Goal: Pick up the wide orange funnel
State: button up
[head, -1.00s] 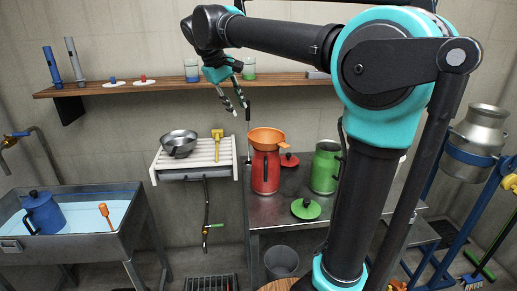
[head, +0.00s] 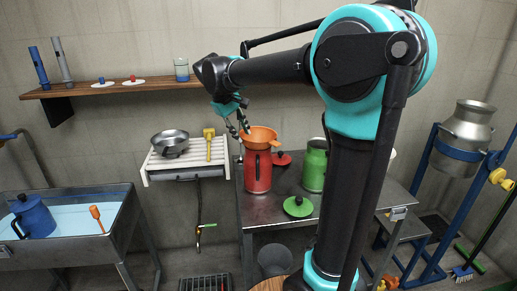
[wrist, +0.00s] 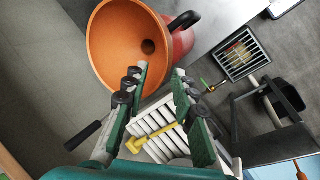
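The wide orange funnel (head: 262,136) sits in the top of a red can (head: 258,172) on the metal table. In the wrist view the funnel (wrist: 112,45) shows its open bowl and dark outlet, with part of the red can (wrist: 183,42) behind it. My gripper (head: 240,129) is just above and left of the funnel in the head view. In the wrist view my gripper (wrist: 159,70) is open, with nothing between its fingers. The left finger overlaps the funnel's rim in the picture; I cannot tell whether they touch.
A green can (head: 314,168) stands right of the red can. A red lid (head: 282,158) and a green lid (head: 298,206) lie on the table (head: 270,213). A white slatted rack (head: 158,165) with a metal bowl (head: 170,141) and a yellow brush (head: 209,142) is at left.

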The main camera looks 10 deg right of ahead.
aim_at(246, 139)
jog(key=x, duration=0.4)
jog(key=shift+d+f, duration=0.1)
jog(key=shift+d, duration=0.2)
grip_shut()
